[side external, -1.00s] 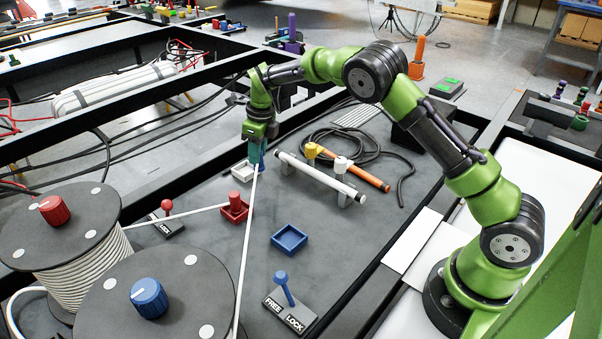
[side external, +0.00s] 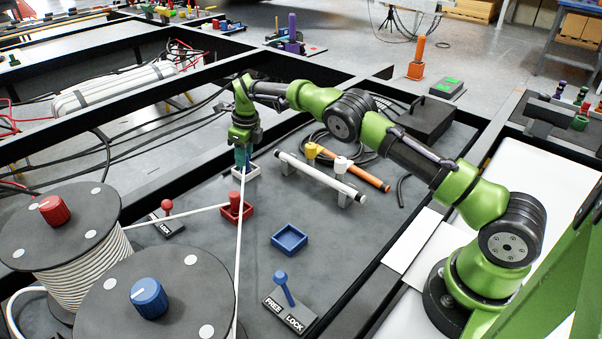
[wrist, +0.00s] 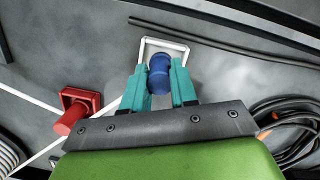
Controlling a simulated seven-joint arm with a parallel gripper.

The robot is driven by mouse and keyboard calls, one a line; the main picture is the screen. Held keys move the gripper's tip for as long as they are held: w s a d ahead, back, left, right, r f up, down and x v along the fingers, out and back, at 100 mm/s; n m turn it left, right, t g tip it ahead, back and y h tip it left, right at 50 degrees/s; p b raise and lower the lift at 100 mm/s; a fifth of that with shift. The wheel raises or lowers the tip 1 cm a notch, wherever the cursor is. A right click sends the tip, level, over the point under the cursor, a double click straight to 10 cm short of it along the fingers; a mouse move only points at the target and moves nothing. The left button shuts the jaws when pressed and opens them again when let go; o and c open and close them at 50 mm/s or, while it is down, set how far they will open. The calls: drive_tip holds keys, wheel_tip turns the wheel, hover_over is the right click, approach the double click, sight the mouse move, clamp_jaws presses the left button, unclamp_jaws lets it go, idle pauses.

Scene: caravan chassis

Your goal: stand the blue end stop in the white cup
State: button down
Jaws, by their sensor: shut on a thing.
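My gripper (wrist: 158,84) has teal fingers shut on the blue end stop (wrist: 159,72), a short round blue piece. In the side view my gripper (side external: 243,158) points down at the square white cup (side external: 252,174), with the fingers overlapping its left part. In the wrist view the white cup (wrist: 148,43) shows its rim around the far end of the end stop. I cannot tell whether the stop's lower end is inside the cup or just above it. A white cord (side external: 240,235) runs from the gripper area down toward the near spool.
A red end stop stands in a red cup (side external: 236,214). An empty blue cup (side external: 290,239) lies nearer. White and orange bars (side external: 320,178) rest on holders at right. Two cord spools (side external: 150,300) stand front left, with a blue lever (side external: 285,288) beside them.

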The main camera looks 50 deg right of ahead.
drive_tip(key=shift+f, duration=0.15)
drive_tip(key=c, duration=0.9)
unclamp_jaws()
